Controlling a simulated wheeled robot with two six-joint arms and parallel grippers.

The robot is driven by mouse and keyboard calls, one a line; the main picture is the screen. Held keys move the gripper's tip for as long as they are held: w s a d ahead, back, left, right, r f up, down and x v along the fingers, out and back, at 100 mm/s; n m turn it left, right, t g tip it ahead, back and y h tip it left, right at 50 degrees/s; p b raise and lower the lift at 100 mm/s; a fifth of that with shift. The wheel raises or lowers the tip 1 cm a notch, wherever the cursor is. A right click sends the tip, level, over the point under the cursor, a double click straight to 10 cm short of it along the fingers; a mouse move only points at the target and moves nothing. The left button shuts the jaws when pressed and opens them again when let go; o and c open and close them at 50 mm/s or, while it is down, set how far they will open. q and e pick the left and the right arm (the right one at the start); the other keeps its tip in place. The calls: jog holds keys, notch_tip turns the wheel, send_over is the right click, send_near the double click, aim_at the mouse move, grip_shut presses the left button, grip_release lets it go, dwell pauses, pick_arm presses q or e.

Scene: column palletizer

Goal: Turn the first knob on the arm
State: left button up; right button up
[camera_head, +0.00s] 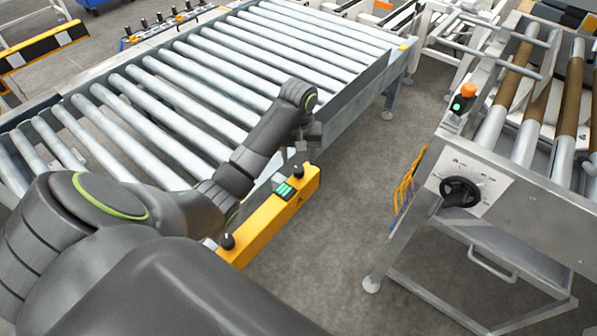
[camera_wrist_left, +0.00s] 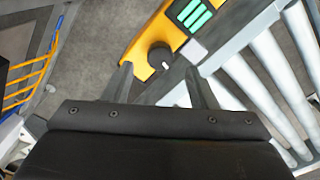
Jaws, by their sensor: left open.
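A yellow control arm (camera_head: 262,222) runs along the side of the roller conveyor. It carries a dark round knob (camera_head: 298,171) at its far end, a second dark knob (camera_head: 227,241) at its near end and a green-lit panel (camera_head: 284,190) between them. My left gripper (camera_head: 303,150) is just above the far knob. In the left wrist view, my left gripper (camera_wrist_left: 160,80) has its two fingers spread apart and empty. The black knob (camera_wrist_left: 160,57) with a white mark shows between and slightly beyond the fingertips. My right gripper is not in view.
The roller conveyor (camera_head: 180,80) fills the left and back. A second machine with a black handwheel (camera_head: 460,192) and an orange-topped button post (camera_head: 466,92) stands at right. Open floor (camera_head: 350,200) lies between them.

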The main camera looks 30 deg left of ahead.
aim_at(299, 169)
pick_arm(q)
notch_tip(299, 169, down, 2)
jog(key=shift+s+f, duration=0.1)
jog(key=shift+f, duration=1.05)
jog(key=shift+c, duration=0.2)
